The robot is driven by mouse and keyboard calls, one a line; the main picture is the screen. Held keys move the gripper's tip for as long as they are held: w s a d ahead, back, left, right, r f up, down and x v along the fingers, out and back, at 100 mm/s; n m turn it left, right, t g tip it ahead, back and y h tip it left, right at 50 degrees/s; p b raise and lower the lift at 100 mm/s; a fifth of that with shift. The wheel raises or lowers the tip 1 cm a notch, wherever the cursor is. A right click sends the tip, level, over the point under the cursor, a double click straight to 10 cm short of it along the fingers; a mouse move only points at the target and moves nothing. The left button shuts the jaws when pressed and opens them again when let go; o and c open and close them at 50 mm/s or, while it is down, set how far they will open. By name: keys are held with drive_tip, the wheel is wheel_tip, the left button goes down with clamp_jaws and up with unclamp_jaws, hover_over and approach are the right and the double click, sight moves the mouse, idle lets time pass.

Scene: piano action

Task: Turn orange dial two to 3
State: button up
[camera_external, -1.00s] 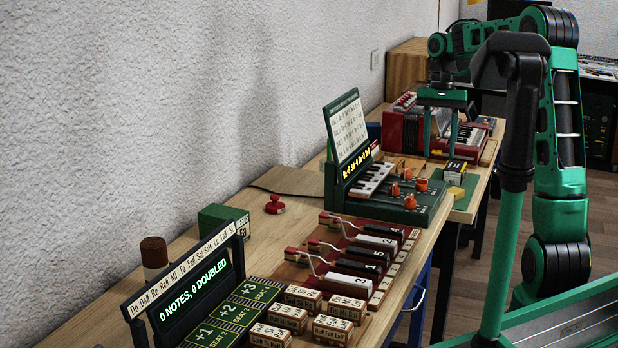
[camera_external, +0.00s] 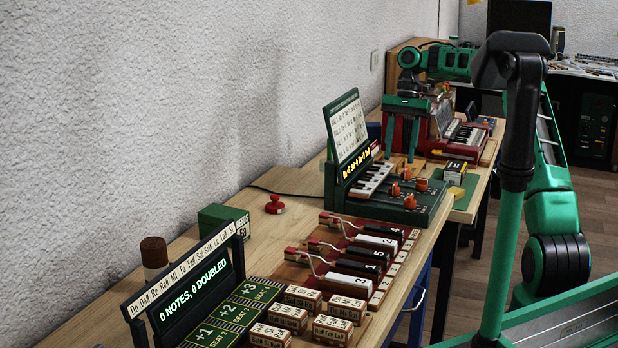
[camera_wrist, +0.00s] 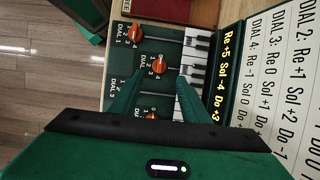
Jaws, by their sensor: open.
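The green keyboard box bears several orange dials. In the wrist view, the dial that I take for dial two (camera_wrist: 158,64) sits just beyond and between my fingertips; its label is partly covered and its setting is too small to read. Dial one (camera_wrist: 133,33) is up and to the left, and another orange dial (camera_wrist: 152,116) shows lower down between the fingers. The label for dial three (camera_wrist: 113,88) is beside my left finger, which seems to hide its knob. My gripper (camera_wrist: 161,77) is open and empty. In the external view, my gripper (camera_external: 401,158) points down behind the dials.
A song board (camera_external: 347,128) stands upright along the keyboard's wall side, close to my right finger in the wrist view. A red accordion-like instrument (camera_external: 445,125) stands behind. Levers (camera_external: 350,250) are nearer the camera.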

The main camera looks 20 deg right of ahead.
sight(395, 183)
drive_tip(key=x, duration=0.8)
drive_tip(key=c, duration=1)
